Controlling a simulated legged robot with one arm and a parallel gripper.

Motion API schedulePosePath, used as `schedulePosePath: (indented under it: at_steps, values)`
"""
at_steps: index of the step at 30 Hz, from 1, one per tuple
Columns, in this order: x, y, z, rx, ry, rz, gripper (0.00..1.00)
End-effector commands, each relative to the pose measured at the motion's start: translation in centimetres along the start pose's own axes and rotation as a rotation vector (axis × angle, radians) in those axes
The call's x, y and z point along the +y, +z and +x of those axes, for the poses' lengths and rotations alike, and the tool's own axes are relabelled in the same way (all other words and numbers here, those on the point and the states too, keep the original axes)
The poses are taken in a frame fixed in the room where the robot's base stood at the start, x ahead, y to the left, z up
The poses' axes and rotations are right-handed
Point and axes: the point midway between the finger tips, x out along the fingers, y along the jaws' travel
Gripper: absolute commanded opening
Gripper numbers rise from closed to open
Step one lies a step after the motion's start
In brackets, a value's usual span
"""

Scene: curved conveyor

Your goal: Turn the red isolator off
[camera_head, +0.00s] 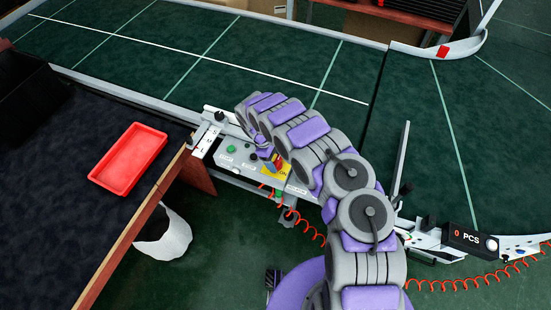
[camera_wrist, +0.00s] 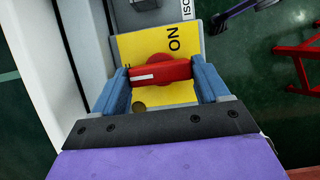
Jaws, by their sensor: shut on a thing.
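The red isolator (camera_wrist: 160,71) is a rotary knob with a bar handle on a yellow plate (camera_wrist: 139,48). In the wrist view its bar lies across the picture, with a white mark on its left half. "ON" is printed on the plate to the upper right; a partly hidden letter shows at the left, beside a blue finger. My gripper (camera_wrist: 162,88) has one blue finger at each end of the bar and is shut on it. In the head view the isolator (camera_head: 277,162) is partly hidden by my arm, and the yellow plate (camera_head: 279,171) shows beside it.
The control panel (camera_head: 235,159) with a green button (camera_head: 231,149) sits at the conveyor's (camera_head: 205,50) near edge. A red tray (camera_head: 129,158) lies on the dark table at left. Coiled red cable hangs below the panel. A "0 PCS" display (camera_head: 470,238) stands at right.

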Motion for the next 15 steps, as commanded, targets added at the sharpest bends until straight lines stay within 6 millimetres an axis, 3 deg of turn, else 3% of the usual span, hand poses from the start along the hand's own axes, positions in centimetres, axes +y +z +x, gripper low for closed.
schedulePosePath:
  at_steps: [11,12,15]
  values:
    - [0.19,-0.11,-0.15,0.004,0.007,-0.006,0.44]
    - [0.19,-0.11,-0.15,0.004,0.007,-0.006,0.76]
    - [0.16,-0.08,-0.12,0.004,0.006,-0.006,0.86]
